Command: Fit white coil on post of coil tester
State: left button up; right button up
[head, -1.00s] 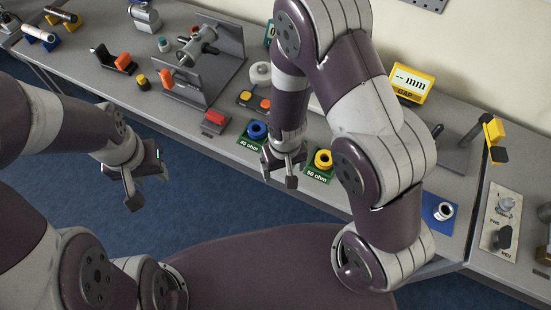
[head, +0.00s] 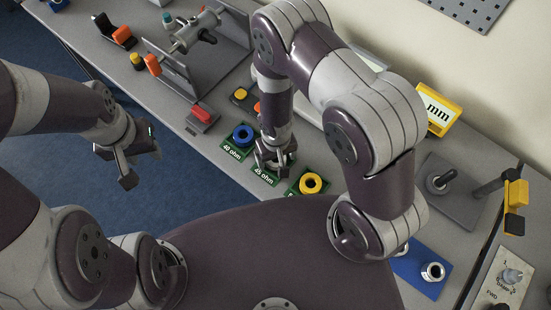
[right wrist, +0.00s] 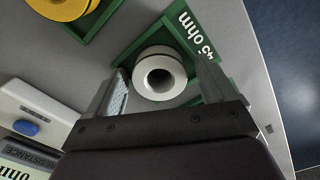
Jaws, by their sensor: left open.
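The white coil (right wrist: 160,75) sits on the green 45 ohm pad (right wrist: 190,28) in the right wrist view, its round hole facing the camera. My right gripper (right wrist: 163,68) is open, with one finger on each side of the coil and a narrow gap showing. In the head view my right gripper (head: 275,160) is down at the 45 ohm pad (head: 265,176) and hides the coil. My left gripper (head: 130,165) is open and empty, over the floor off the table's front edge. A white device (right wrist: 35,110) with a blue button and a resistance display is partly in view. I cannot make out its post.
A blue coil (head: 243,135) on the 40 ohm pad and a yellow coil (head: 311,183) flank the right gripper closely. A red switch (head: 203,113), a grey clamp fixture (head: 190,75) and a yellow gauge display (head: 439,113) also stand on the table.

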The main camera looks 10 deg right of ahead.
jog(key=shift+d, duration=0.1)
jog(key=c, duration=1.2)
